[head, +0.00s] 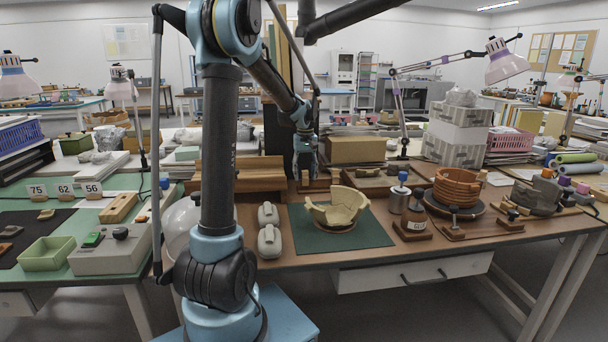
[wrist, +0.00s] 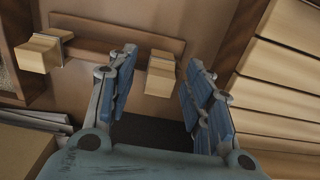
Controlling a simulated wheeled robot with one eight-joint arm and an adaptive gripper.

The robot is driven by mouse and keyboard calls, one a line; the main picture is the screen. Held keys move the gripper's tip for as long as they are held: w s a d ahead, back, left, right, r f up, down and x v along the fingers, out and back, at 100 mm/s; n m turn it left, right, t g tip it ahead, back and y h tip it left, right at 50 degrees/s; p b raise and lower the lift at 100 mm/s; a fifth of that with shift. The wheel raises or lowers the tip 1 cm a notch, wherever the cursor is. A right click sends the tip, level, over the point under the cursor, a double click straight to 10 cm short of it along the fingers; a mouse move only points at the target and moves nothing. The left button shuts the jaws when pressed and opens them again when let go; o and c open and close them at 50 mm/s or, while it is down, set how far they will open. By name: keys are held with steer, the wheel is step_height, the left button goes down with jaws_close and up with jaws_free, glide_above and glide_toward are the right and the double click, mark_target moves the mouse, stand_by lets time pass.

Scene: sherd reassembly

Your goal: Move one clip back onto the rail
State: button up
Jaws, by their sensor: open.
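A dark brown wooden rail (wrist: 110,38) runs across the upper part of the wrist view. One clip, a pale wood block with a metal piece (wrist: 38,56), sits at the rail's left end. A second similar clip (wrist: 160,77) is by the rail's right part; I cannot tell whether it is seated on it. My gripper (wrist: 162,60) is open and empty, with its blue-padded fingers either side of the second clip in the picture, apart from it. In the head view my gripper (head: 305,175) hangs over the back of the table, with a pale clip (head: 334,176) to its right.
A cardboard box (head: 355,150) stands to the right. A partial pale vessel (head: 338,207) stands on the green mat (head: 372,235) in front.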

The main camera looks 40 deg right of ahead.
step_height(320, 180, up, 12)
stand_by(0.6)
steer(key=shift+f, duration=0.1)
